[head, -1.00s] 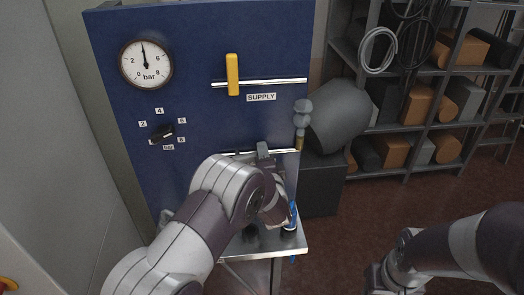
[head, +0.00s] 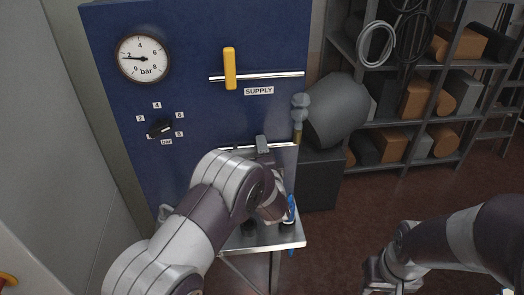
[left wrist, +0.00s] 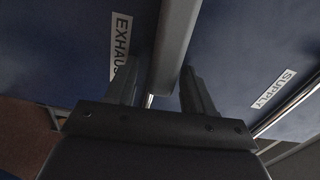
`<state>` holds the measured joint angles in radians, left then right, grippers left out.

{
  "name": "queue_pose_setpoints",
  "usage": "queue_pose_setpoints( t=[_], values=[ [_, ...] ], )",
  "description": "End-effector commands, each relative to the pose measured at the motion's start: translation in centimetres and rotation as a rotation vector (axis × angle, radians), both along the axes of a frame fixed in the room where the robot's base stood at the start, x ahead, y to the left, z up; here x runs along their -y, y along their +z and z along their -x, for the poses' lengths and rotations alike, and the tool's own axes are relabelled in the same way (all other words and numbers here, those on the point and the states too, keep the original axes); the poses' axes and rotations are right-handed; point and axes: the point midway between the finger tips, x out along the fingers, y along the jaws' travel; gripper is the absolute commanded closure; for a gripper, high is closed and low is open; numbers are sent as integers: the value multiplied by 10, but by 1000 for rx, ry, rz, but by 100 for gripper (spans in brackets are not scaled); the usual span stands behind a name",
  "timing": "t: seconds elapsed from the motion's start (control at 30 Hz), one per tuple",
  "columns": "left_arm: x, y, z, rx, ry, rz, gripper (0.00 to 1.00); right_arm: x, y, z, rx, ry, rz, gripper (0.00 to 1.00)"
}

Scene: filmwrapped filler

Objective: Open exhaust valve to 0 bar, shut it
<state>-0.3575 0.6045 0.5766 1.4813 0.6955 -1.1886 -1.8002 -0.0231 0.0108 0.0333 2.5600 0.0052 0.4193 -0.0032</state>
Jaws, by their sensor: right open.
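The pressure gauge (head: 144,59) on the blue panel has its needle pointing left, at about 2 bar. The exhaust valve's grey lever (head: 262,143) shows on the lower pipe, partly behind my left arm. In the left wrist view the grey lever (left wrist: 176,45) passes between the fingers of my left gripper (left wrist: 163,92), beside the partly hidden EXHAUST label (left wrist: 121,45). The fingers lie close along its sides; whether they press on it I cannot tell. My left gripper is mostly hidden by its arm in the head view. My right gripper (head: 376,274) is open and empty at lower right.
The yellow SUPPLY lever (head: 229,68) stands upright across the upper pipe. A black selector knob (head: 160,127) sits below the gauge. A small metal table (head: 290,238) stands under the panel. A dark tank (head: 336,110) and loaded shelves (head: 420,95) are to the right.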

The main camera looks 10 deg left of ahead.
Motion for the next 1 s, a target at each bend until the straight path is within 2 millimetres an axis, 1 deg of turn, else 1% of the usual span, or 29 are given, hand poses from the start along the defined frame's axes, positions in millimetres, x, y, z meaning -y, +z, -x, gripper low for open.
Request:
queue_pose_setpoints(
  t=[0.17,0.27,0.37,0.5,0.6,0.7,0.83,1.0],
  values=[
    [1,0,2,2,0,0,47,0,-2,0,0,0,0,57],
    [4,-2,13,0,-1,1,47,0,-7,0,0,0,0,57],
    [11,-3,33,2,-3,2,47,0,-16,0,0,0,0,57],
    [22,-3,69,1,-4,0,47,0,-27,0,0,0,0,57],
    [28,-3,92,1,-3,0,47,0,-33,0,0,0,0,57],
    [33,-2,109,0,-3,0,47,0,-36,0,0,0,0,57],
    [35,0,121,1,-1,0,47,0,-38,0,0,0,0,57],
    [36,1,123,1,0,0,47,0,-37,0,0,0,0,57]
  ],
)
